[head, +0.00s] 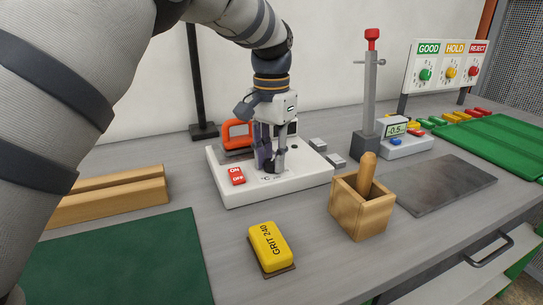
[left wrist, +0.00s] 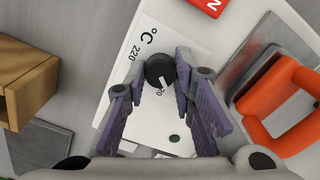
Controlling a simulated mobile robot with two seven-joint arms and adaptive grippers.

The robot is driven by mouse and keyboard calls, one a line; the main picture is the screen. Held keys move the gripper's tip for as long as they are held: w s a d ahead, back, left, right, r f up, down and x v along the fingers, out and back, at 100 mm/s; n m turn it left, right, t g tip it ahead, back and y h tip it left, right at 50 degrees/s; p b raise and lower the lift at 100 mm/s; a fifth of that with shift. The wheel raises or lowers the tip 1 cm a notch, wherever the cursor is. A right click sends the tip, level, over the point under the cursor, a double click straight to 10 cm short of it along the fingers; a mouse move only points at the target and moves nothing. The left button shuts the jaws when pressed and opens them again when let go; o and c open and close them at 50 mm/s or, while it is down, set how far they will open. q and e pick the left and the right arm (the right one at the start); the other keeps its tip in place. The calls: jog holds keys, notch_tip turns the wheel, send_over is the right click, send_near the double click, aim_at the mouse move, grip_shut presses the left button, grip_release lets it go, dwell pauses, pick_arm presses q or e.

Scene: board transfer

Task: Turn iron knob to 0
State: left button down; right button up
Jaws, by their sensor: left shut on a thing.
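The iron knob is a small black round dial (left wrist: 160,70) on a white station (head: 235,198). Its white pointer mark faces down in the left wrist view, toward a partly covered number. "°C" and "220" are printed beside it. My left gripper (head: 271,168) points down over the station and is shut on the knob, one purple finger pad at each side in the left wrist view (left wrist: 160,82). The fingers hide most of the knob in the head view. The orange iron (head: 236,133) rests on the station behind the gripper. My right gripper is not in view.
A red ON/OFF switch (head: 237,175) is on the station's front left. A yellow grit block (head: 269,246), a wooden box (head: 360,215) with a handle in it, a grey post (head: 371,100) and a scale (head: 405,146) stand around. A green mat (head: 118,262) lies front left.

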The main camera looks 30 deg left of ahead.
aim_at(271, 162)
pick_arm(q)
jog(key=n, duration=0.4)
jog(key=shift+n, duration=2)
jog(key=c, duration=1.3)
grip_release()
jog(key=shift+c, duration=0.2)
notch_tip(271, 162, up, 12)
